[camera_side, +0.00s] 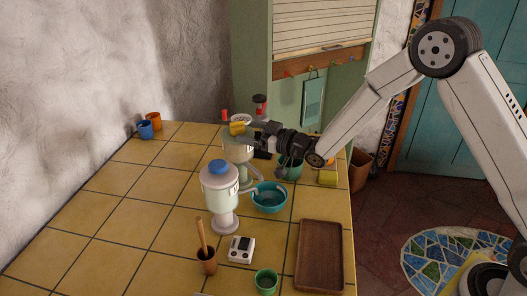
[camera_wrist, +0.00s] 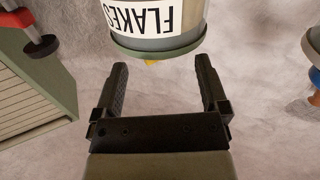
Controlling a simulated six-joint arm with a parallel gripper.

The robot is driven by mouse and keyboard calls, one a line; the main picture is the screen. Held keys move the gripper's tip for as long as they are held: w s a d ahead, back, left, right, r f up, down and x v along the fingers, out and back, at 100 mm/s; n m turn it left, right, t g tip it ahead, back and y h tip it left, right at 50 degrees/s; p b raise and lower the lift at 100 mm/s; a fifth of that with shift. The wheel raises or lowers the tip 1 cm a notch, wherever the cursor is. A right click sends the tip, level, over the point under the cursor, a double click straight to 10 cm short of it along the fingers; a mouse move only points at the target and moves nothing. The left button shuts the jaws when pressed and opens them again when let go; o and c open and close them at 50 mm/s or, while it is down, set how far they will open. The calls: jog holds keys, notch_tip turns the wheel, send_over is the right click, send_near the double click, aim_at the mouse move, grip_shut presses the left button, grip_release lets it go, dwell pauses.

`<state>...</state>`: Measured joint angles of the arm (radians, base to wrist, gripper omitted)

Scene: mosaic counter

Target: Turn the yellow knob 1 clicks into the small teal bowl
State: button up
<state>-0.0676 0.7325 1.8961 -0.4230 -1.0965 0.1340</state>
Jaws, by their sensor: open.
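The yellow knob (camera_side: 237,128) sits on top of a pale green dispenser (camera_side: 236,150), at the back of the tiled counter. My gripper (camera_side: 247,126) is at the knob's height, close to it; I cannot tell whether it touches. In the wrist view my gripper (camera_wrist: 164,72) has its two fingers wide apart with nothing between them. The dispenser, labelled FLAKES (camera_wrist: 155,18), appears upside down just beyond the fingertips, with a sliver of yellow (camera_wrist: 151,62) at its rim. The small teal bowl (camera_side: 269,205) stands on the counter in front of my wrist.
A blue-lidded dispenser (camera_side: 219,190) stands left of the bowl. A brown tray (camera_side: 320,255), white scale (camera_side: 241,249), brown cup (camera_side: 207,262) and green cup (camera_side: 266,282) are in front. A red-topped grinder (camera_side: 260,106) is behind my gripper. The counter's left is mostly clear.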

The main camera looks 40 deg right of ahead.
aim_at(243, 129)
jog(key=shift+x, duration=1.55)
jog(key=shift+c, duration=0.2)
jog(key=c, duration=1.2)
jog(key=shift+a, duration=0.1)
jog(key=shift+a+r+m+t+h, duration=0.1)
jog(key=shift+m+t+h, duration=0.3)
jog(key=shift+m+h, duration=0.45)
jog(key=o, duration=1.2)
jog(key=shift+o, duration=0.2)
jog(key=shift+s, duration=0.2)
